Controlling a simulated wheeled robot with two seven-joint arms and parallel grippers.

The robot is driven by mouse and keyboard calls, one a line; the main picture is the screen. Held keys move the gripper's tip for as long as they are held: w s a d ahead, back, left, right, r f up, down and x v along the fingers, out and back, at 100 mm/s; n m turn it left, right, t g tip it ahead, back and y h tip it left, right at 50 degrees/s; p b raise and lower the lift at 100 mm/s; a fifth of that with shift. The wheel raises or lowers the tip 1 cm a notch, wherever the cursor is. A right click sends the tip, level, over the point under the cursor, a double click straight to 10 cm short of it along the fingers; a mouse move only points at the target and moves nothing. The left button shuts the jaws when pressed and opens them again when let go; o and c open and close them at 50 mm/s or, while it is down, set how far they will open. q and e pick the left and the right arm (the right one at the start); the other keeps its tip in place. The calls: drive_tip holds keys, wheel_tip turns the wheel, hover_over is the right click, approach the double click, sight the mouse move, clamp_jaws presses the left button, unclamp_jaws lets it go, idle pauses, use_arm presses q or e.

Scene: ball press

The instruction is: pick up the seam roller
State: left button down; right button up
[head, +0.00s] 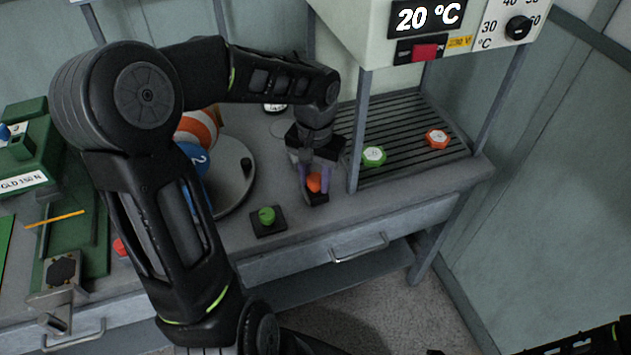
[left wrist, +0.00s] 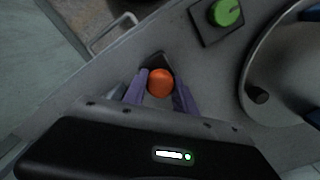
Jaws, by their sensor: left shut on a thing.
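The seam roller (head: 313,183) shows as an orange rounded top between the purple fingers of my left gripper (head: 315,180). In the left wrist view the same orange top (left wrist: 160,82) sits between the two fingers (left wrist: 158,92), with a dark square-cornered base (left wrist: 155,59) just beyond it. My left gripper is shut on it from above, over the bench near its front edge. The roller end is hidden, and I cannot tell whether the piece is clear of the base. My right gripper is not in view.
A green knob on a black base (head: 267,217) stands close left. A round turntable (head: 236,180) with striped and blue balls is behind it. A slatted rack (head: 400,125) with green and red hexagonal pieces lies right, under the temperature box (head: 440,30). A green press (head: 75,235) stands far left.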

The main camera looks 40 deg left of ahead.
sight(315, 177)
use_arm(q)
wheel_tip(315, 177, up, 9)
drive_tip(key=shift+r, duration=0.15)
idle(0.9)
